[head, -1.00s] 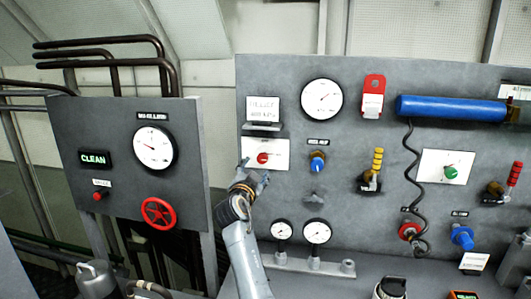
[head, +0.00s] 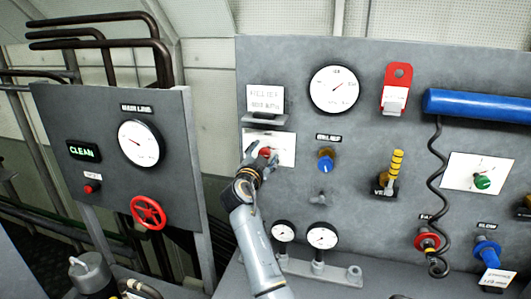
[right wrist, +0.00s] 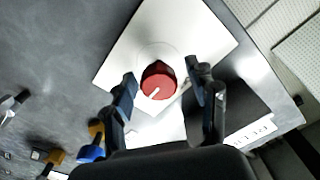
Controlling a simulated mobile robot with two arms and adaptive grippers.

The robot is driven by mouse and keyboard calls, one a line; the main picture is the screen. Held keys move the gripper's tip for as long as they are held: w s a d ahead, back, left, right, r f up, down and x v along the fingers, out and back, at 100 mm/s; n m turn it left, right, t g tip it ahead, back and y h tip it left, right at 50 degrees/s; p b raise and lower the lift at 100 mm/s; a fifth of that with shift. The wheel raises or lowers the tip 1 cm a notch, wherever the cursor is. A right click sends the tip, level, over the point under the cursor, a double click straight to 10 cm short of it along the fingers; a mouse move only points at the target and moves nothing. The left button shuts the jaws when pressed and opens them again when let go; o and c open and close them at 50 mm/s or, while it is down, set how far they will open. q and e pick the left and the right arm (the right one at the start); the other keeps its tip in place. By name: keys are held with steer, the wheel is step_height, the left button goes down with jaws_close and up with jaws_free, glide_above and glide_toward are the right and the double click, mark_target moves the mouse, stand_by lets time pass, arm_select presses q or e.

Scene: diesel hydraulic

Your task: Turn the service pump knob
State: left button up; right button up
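A round red knob (head: 265,152) with a white pointer line sits on a white plate (head: 284,148) on the grey panel; no legible label names it as the service pump knob. My right gripper (head: 261,156) is in front of it, partly hiding the knob and plate. In the right wrist view the red knob (right wrist: 159,82) lies between the two open fingers (right wrist: 160,88), with a gap on each side. A similar green knob (head: 483,181) sits on another white plate at the right. My left gripper is not in view.
Above the red knob a sign (head: 266,99) stands on a small ledge. A blue knob (head: 326,160) is close on its right, with a gauge (head: 334,90) above. A separate panel at the left carries a red handwheel (head: 148,212). Small gauges (head: 322,236) stand below.

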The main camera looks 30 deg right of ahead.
steer(key=c, duration=1.2)
steer(key=shift+o, duration=0.2)
